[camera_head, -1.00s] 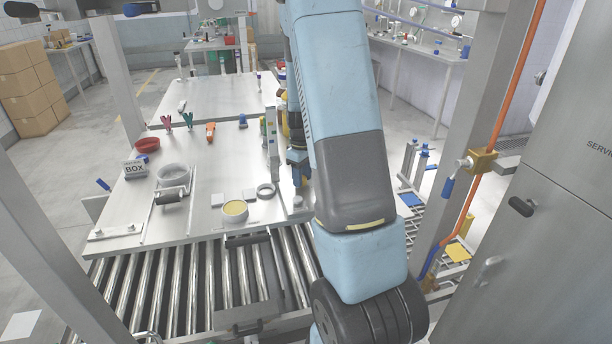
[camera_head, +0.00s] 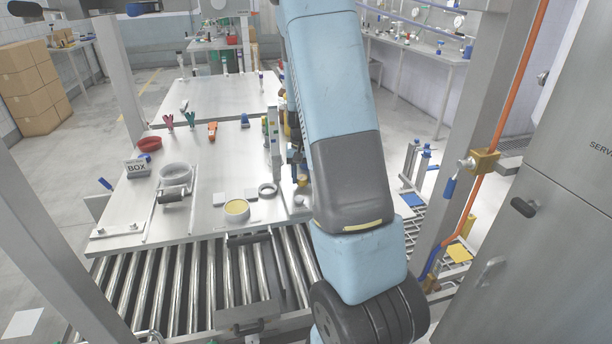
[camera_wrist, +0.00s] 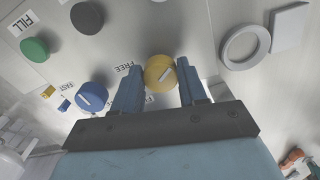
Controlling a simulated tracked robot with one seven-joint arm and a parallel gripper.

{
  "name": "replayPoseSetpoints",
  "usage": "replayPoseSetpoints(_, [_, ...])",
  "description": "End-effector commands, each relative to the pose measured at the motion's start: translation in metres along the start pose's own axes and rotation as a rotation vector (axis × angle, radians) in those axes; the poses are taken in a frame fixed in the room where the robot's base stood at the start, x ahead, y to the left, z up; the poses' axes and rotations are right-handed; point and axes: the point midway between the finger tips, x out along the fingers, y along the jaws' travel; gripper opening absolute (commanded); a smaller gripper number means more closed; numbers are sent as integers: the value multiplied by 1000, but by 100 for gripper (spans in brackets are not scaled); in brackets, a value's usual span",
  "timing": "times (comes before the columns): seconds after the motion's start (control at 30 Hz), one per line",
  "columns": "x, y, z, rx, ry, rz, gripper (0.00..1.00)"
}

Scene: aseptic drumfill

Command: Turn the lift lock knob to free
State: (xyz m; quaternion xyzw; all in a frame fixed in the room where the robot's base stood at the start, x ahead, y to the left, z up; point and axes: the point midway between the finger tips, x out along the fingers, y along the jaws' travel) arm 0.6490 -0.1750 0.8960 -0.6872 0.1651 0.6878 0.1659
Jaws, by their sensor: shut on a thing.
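The yellow round knob (camera_wrist: 159,72) sits on the light panel in the wrist view. A pale pointer mark on its face runs slantwise toward the upper right of the picture. My gripper (camera_wrist: 160,86) has its two blue fingers on either side of the knob, shut on it. A FREE label (camera_wrist: 131,68) lies just left of the knob, printed upside down in this view. Another label below the knob is partly hidden by my gripper. In the head view my arm covers most of the gripper.
A blue knob (camera_wrist: 91,97) stands left of my gripper, with a green button (camera_wrist: 35,49) and a dark button (camera_wrist: 87,17) farther off. A pale ring (camera_wrist: 245,46) lies to the right. In the head view, a tub with yellow contents (camera_head: 236,211) stands on the bench.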

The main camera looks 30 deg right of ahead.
Motion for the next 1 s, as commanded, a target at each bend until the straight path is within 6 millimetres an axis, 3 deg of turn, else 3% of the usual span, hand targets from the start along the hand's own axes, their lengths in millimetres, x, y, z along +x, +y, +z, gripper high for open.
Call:
replayPoseSetpoints(0.5, [-2,3,-3,438,8,0,11])
replayPoseSetpoints(1.0, [-1,6,-2,610,6,3,11])
